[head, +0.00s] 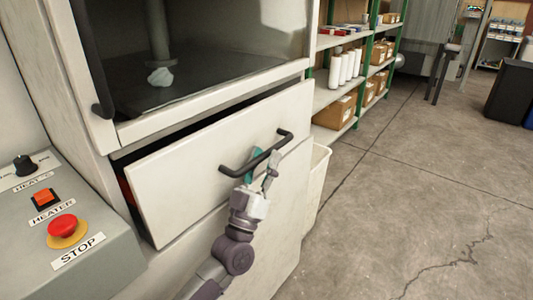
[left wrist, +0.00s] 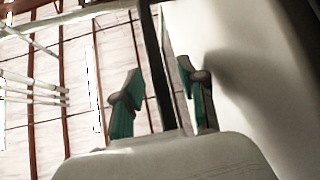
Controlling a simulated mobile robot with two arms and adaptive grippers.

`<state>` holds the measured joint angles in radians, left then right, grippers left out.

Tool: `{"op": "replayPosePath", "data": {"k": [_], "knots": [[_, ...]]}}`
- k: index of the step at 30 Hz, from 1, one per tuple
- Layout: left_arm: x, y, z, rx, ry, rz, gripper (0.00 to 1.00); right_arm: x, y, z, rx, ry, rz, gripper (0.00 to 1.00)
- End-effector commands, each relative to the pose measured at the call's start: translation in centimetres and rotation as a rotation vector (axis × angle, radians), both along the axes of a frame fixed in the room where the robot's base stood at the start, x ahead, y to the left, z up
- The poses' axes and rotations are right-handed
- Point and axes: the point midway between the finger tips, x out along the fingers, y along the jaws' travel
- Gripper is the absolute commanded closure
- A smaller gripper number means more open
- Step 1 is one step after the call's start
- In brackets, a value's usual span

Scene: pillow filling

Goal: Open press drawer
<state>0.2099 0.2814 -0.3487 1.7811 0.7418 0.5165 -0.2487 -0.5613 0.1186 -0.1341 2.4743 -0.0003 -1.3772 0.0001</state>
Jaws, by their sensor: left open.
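The press drawer (head: 195,170) has a white front and a black bar handle (head: 282,142). It stands partly open, with a dark gap along its top and left side. My left gripper (head: 264,165) is at the handle, with its teal-padded fingers apart on either side of the bar. In the left wrist view the fingers (left wrist: 160,95) are spread and a dark bar (left wrist: 160,65) runs between them. The pale surface at the right there looks like the drawer front (left wrist: 255,80). Whether a finger touches the bar I cannot tell. My right gripper is not in view.
The press window (head: 215,50) is above the drawer. A control panel (head: 95,270) with a red stop button (head: 62,226) is at the lower left. A white bin (head: 318,180) and green-post shelves (head: 335,95) stand to the right.

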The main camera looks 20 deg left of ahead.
Motion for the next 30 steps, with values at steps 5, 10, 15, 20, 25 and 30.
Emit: {"op": "replayPosePath", "data": {"k": [5, 10, 15, 20, 25, 30], "knots": [[1.03, -0.17, 0.92, 0.001, 0.001, 0.000, 0.59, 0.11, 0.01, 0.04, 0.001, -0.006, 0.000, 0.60], [1.19, -0.19, 1.10, 0.000, 0.001, 0.000, 0.59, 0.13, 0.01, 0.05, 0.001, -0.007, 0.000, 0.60], [1.17, -0.20, 1.07, 0.001, 0.002, 0.000, 0.64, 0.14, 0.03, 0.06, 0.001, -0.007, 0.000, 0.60], [1.16, -0.19, 1.06, 0.001, 0.002, 0.000, 0.90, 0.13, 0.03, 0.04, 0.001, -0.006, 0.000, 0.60], [1.16, -0.18, 1.05, 0.001, 0.002, 0.000, 1.00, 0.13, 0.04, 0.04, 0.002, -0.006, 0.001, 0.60], [1.15, -0.18, 1.04, 0.001, 0.002, 0.000, 1.00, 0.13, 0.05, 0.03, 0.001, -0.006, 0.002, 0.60]]}}
